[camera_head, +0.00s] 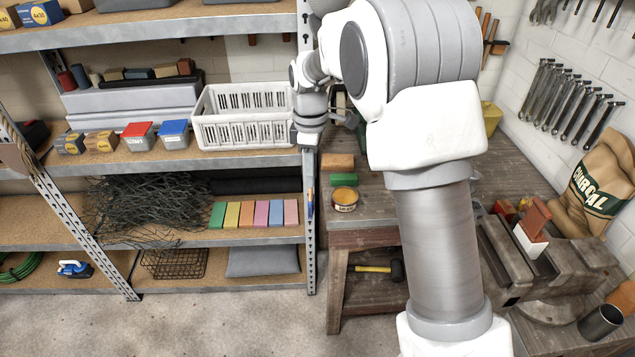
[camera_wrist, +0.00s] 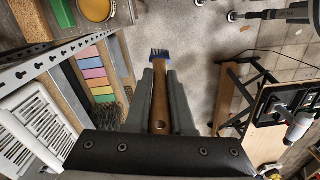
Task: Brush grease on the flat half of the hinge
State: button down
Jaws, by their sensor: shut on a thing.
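My gripper (camera_wrist: 161,78) is shut on a brush (camera_wrist: 160,105) with a brown wooden handle. Its dark bluish head points away from the gripper, over the floor. In the head view the brush (camera_head: 310,201) hangs below my gripper in front of the shelf post, left of the workbench. An open tin of orange-yellow grease (camera_head: 344,199) stands at the bench's left front; it also shows at the top of the wrist view (camera_wrist: 97,9). A vise (camera_head: 545,265) is at the bench's right, with a reddish-brown and white piece (camera_head: 533,228) at its jaws. I cannot clearly make out the hinge.
A green block (camera_head: 343,180) and a tan block (camera_head: 338,161) lie behind the tin on the workbench (camera_head: 376,203). A white basket (camera_head: 243,117) sits on the shelf beside my gripper. My arm hides the bench's middle. A charcoal bag (camera_head: 598,185) stands behind the vise.

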jog(key=s+d+f+m, duration=0.9)
jog(key=d+f+m, duration=0.1)
jog(key=m, duration=0.5)
jog(key=shift+s+d+f+m, duration=0.3)
jog(key=shift+s+d+f, duration=0.05)
jog(key=shift+d+f, duration=0.1)
